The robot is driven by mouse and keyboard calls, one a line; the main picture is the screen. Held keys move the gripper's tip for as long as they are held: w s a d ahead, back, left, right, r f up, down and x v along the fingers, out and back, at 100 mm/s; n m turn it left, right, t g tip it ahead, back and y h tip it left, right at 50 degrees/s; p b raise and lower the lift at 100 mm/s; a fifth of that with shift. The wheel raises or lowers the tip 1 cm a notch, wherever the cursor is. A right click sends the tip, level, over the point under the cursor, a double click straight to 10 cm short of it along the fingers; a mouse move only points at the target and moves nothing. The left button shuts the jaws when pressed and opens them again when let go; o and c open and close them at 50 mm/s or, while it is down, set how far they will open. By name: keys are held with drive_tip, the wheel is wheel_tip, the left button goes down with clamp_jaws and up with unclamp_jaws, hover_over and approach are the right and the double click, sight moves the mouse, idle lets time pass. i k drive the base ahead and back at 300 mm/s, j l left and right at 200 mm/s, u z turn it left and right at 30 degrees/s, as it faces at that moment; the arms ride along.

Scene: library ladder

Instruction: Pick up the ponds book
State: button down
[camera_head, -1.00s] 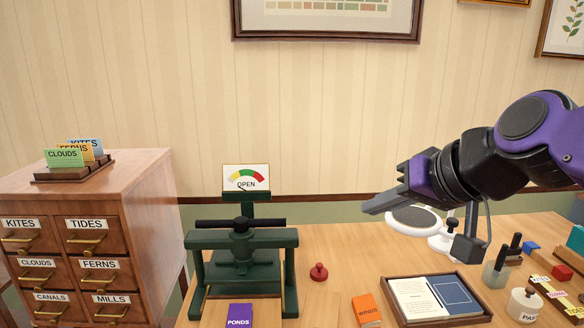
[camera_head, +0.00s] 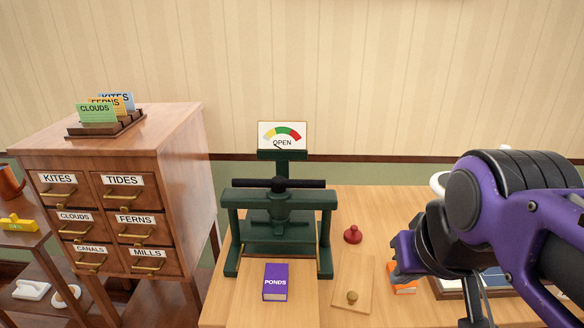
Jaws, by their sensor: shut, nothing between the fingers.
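The ponds book (camera_head: 275,283) is a small purple block labelled PONDS. It lies on the wooden table just in front of the green press, left of centre. My gripper (camera_head: 397,275) is shut and empty, well to the right of the ponds book, pointing left. It is in front of an orange book (camera_head: 405,288) and partly hides it. My arm fills the right side of the view.
The green press (camera_head: 279,230) stands behind the ponds book with an OPEN dial (camera_head: 282,135). A red knob-topped piece (camera_head: 352,235) and a wooden board with a knob (camera_head: 352,284) lie to its right. A drawer cabinet (camera_head: 122,210) stands at left.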

sight(275, 287)
drive_tip(key=j+z, duration=0.15)
drive_tip(key=j, duration=0.55)
drive_tip(key=j+z, duration=0.2)
drive_tip(key=j, duration=0.45)
drive_tip(key=k+j+z, duration=0.15)
drive_tip(key=j, duration=0.5)
drive_tip(key=k+j+u, duration=0.1)
drive_tip(key=k, duration=0.25)
drive_tip(key=k+j, duration=0.2)
drive_tip(key=i+j+z, duration=0.15)
drive_tip(key=i, duration=0.15)
drive_tip(key=i+j+z, duration=0.1)
drive_tip(key=i+j, duration=0.05)
drive_tip(key=i, duration=0.1)
